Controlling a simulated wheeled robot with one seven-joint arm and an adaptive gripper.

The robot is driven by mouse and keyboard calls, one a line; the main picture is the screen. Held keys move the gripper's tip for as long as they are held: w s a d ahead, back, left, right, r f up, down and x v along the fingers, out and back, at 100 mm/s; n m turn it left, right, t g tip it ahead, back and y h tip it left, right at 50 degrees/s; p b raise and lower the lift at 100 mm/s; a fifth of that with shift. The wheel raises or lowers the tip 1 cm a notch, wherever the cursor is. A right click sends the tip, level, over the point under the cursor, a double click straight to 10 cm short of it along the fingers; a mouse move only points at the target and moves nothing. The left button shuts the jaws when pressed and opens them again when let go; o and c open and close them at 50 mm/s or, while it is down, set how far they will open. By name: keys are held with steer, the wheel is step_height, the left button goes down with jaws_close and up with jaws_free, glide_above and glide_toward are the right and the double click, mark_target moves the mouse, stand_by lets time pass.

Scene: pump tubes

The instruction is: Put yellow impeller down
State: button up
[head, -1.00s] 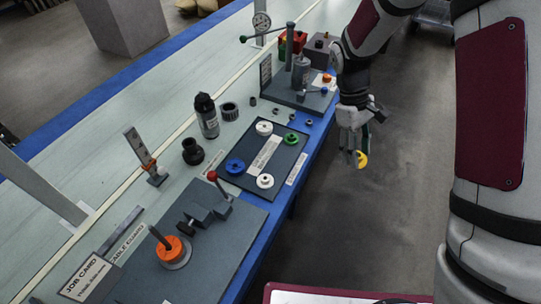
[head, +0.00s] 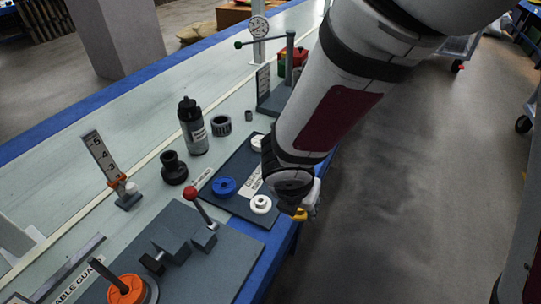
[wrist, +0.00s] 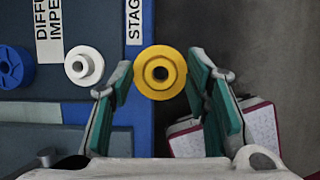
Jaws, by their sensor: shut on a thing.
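The yellow impeller (wrist: 161,72) is a round flanged disc with a dark centre hole. My gripper (wrist: 160,88) is shut on it, with a teal finger pad on each side. In the head view the impeller (head: 299,215) shows at the end of my arm, at the bench's blue front edge; my arm hides most of my gripper (head: 305,204). In the wrist view it appears over the blue edge and the floor beyond, right of a white impeller (wrist: 84,66). That white impeller (head: 261,204) sits on the dark staging board (head: 222,202) with a blue impeller (head: 224,187).
A dark fixture with a red-knobbed lever (head: 190,193) and an orange part (head: 127,289) stand front left. A bottle (head: 192,125), a black fitting (head: 173,168) and a ridged ring (head: 221,126) stand behind the board. My arm covers the board's right part.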

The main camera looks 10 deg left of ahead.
steer(key=w+a, duration=0.2)
steer(key=w, duration=0.2)
steer(key=w+a+f, duration=0.1)
steer(key=w+a, duration=0.1)
steer(key=w, duration=0.3)
steer(key=w+a, duration=0.2)
steer(key=w, duration=0.3)
steer(key=shift+w+a+f, duration=0.1)
steer(key=shift+a+f, duration=0.05)
steer(key=shift+f, duration=0.15)
steer(key=shift+f+b, duration=1.05)
steer(key=shift+f, duration=0.6)
steer(key=shift+f, duration=0.15)
steer(key=o, duration=1.4)
steer(key=shift+o, duration=0.2)
steer(key=p+v, duration=0.4)
steer(key=v, duration=0.8)
